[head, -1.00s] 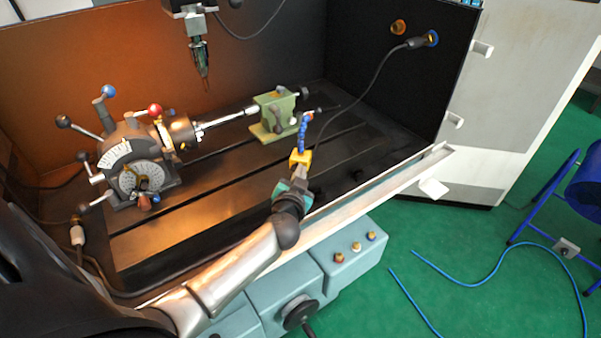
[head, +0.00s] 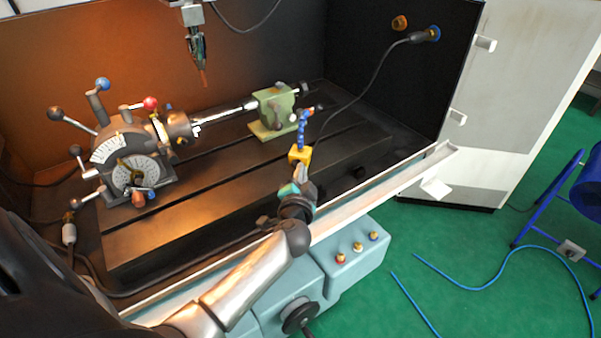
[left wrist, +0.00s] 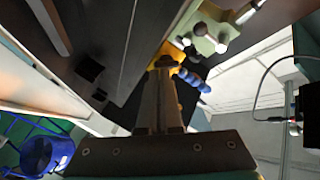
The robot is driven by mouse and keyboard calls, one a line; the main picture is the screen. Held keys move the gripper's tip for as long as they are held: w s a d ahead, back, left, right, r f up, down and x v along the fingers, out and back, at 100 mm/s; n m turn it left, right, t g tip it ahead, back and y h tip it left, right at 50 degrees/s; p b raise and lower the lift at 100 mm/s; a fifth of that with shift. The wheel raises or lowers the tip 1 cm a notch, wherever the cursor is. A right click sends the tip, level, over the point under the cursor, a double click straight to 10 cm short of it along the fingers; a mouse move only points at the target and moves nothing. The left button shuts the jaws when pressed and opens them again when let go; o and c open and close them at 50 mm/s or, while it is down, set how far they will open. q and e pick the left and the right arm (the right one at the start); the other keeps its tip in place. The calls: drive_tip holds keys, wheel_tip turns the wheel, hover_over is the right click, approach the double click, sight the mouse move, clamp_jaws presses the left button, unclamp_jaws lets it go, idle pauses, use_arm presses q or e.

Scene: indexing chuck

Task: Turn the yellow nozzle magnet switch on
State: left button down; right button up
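The yellow nozzle magnet (head: 299,154) is a small block on the dark machine bed, near its front edge. A blue segmented nozzle (head: 302,128) with an orange tip rises from it. In the left wrist view, the yellow magnet (left wrist: 174,55) and the blue nozzle (left wrist: 193,80) show beyond the fingertips (left wrist: 162,66), which partly cover the magnet. The fingers are together and hold nothing visible. The magnet's switch is too small or hidden to make out. My right gripper is out of view.
The indexing chuck (head: 132,165) with its levers stands at the left of the bed. A green tailstock (head: 271,112) stands behind the magnet. A spindle tool (head: 199,60) hangs above. A pale front rail (head: 385,192) runs close to my left arm.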

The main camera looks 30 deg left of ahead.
use_arm(q)
drive_tip(key=shift+f+m+y+b, duration=0.55)
drive_tip(key=shift+m+b, duration=0.4)
drive_tip(key=shift+m, duration=0.25)
drive_tip(key=shift+f+m+b, duration=0.1)
drive_tip(key=shift+m+b, duration=0.45)
drive_tip(key=shift+m, duration=0.15)
drive_tip(key=shift+a+m+t+y+b, duration=0.1)
drive_tip(key=shift+m+t+y+b, duration=0.25)
drive_tip(key=shift+m+b, duration=0.45)
drive_tip(key=shift+f+m, duration=0.1)
drive_tip(key=shift+m, duration=0.3)
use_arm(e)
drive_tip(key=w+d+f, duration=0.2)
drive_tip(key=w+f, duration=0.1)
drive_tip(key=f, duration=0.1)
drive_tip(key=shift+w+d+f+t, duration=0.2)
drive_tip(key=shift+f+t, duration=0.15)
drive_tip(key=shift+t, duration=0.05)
use_arm(q)
drive_tip(key=shift+m, duration=0.3)
